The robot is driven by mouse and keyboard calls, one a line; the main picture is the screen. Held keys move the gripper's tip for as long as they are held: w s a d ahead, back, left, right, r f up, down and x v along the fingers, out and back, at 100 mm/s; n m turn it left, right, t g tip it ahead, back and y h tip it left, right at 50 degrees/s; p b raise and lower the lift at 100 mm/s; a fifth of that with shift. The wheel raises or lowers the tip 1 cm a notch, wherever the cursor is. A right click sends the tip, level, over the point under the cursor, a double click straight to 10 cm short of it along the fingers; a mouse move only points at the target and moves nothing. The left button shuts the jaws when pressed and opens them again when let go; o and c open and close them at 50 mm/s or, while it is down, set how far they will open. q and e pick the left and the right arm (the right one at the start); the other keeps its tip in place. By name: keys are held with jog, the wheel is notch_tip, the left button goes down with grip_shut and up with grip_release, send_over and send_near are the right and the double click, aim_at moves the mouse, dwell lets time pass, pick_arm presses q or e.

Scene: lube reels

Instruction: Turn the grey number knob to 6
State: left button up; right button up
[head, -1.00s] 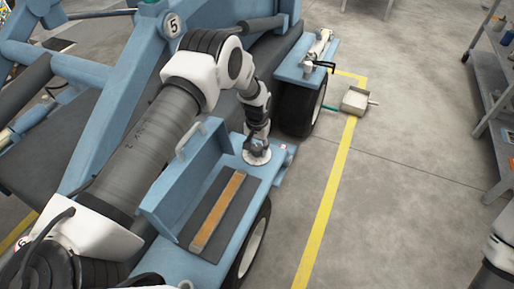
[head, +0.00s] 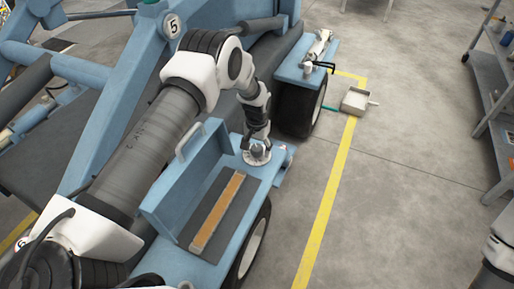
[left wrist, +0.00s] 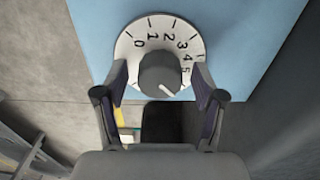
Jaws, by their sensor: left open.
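The grey number knob (left wrist: 160,73) sits in the middle of a round white dial (left wrist: 128,48) on a blue panel. In the left wrist view the dial shows numbers 0 to 5 running clockwise. The knob's white pointer line points to the lower right, past the 5. The 6 is not visible; a fingertip covers part of the dial's right side. My left gripper (left wrist: 160,82) is open, with one finger on each side of the knob and gaps between. In the head view my left gripper (head: 257,136) is just over the dial (head: 257,157).
A blue ledge carries an upright panel with a handle (head: 188,138) and a dark mat with an orange-brown strip (head: 218,212) beside the dial. A wheel (head: 252,245) is below. Open grey floor with a yellow line (head: 325,215) lies to the right.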

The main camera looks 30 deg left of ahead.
aim_at(257, 147)
pick_arm(q)
jog(key=shift+r, duration=0.1)
notch_tip(257, 147, up, 12)
dwell(0.6)
